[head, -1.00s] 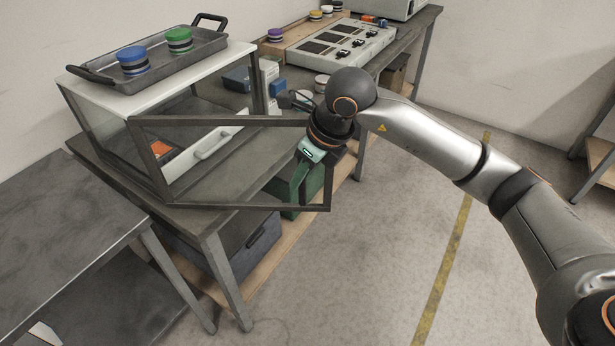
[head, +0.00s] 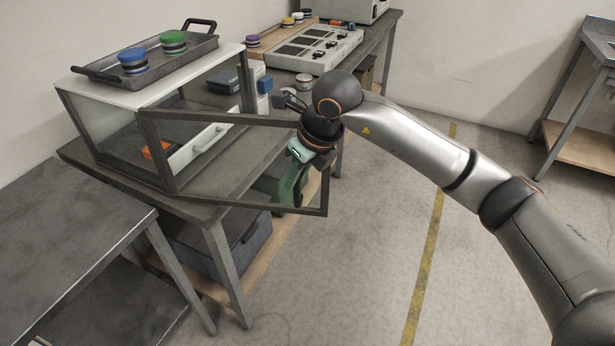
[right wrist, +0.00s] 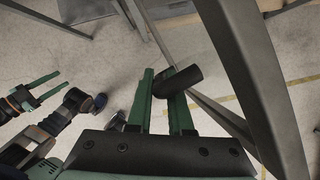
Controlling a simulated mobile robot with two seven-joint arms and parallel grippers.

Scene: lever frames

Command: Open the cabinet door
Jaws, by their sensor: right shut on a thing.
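The cabinet (head: 95,125) is a glass-sided box with a white top, standing on the workbench at the left. Its door (head: 250,208), a dark frame with a clear pane, stands swung well out from the cabinet front, past the bench edge. My right gripper (head: 293,180) is at the door's free end. In the right wrist view its green fingers (right wrist: 162,88) are shut on the dark round door handle (right wrist: 180,80), beside the door frame (right wrist: 262,85). My left gripper (right wrist: 48,88) shows at the left of that view, its fingers apart and empty.
A grey tray (head: 195,52) with a blue and a green round container sits on the cabinet. Inside are an orange item (head: 156,149) and a white handled piece (head: 195,148). A low metal table (head: 70,245) stands at front left.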

